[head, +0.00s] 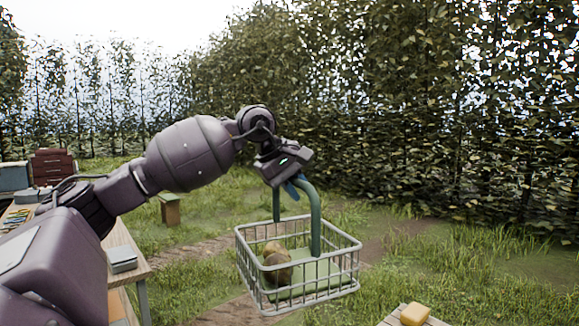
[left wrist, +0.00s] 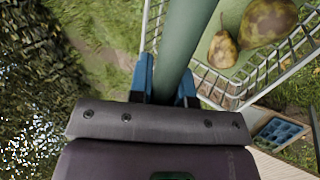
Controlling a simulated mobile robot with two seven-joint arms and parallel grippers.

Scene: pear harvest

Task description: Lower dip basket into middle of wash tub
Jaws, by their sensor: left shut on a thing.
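The dip basket (head: 352,262) is a pale wire basket with a green floor and a tall green handle (head: 315,225). It hangs in the air over grass in the head view, roughly level. Brown-green pears (head: 277,262) lie inside it; the left wrist view shows two pears (left wrist: 268,22). My left gripper (head: 290,186) is shut on the top of the handle, and its blue fingers (left wrist: 166,80) sit on both sides of the handle in the left wrist view. I cannot make out the wash tub in either view. My right gripper is not in view.
A wooden table (head: 128,238) with a grey box (head: 122,260) stands at the left. A yellow block (head: 414,314) sits on a slatted wooden surface (head: 391,321) at bottom right. A small stool (head: 170,201) stands farther back. A blue compartment tray (left wrist: 278,133) shows in the wrist view.

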